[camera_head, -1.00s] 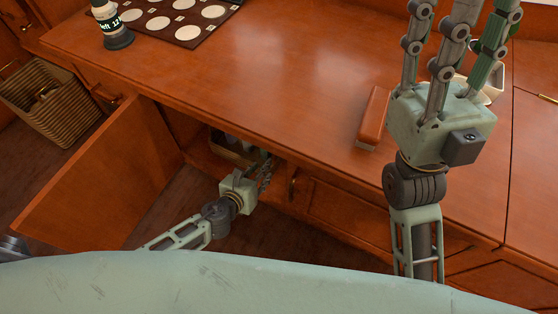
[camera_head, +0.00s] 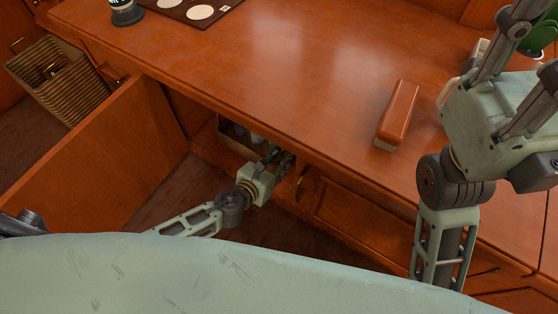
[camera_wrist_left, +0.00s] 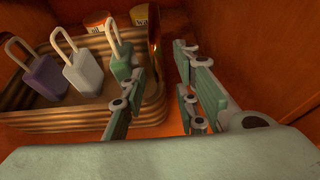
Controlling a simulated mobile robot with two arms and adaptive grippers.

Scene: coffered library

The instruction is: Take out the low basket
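The low basket (camera_head: 226,131) sits inside the open cupboard under the desk, partly hidden by the frame and my left arm. In the left wrist view the ribbed, gold-brown basket (camera_wrist_left: 70,122) holds purple, white and green padlocks. My left gripper (camera_head: 278,157) is at its right end. In the wrist view its fingers (camera_wrist_left: 164,50) are apart, one over the basket's inside and the other outside, with the right wall between them. I cannot tell whether they touch it. My right gripper (camera_head: 520,70) is above the desk at the right; its fingertips are cut off.
The cupboard door (camera_head: 110,165) stands open on the left. A taller wicker basket (camera_head: 75,88) stands beyond it. On the desk (camera_head: 290,60) lie a red-brown block (camera_head: 397,113) and a dark board with white discs (camera_head: 200,12). Two small cans (camera_wrist_left: 97,20) stand behind the low basket.

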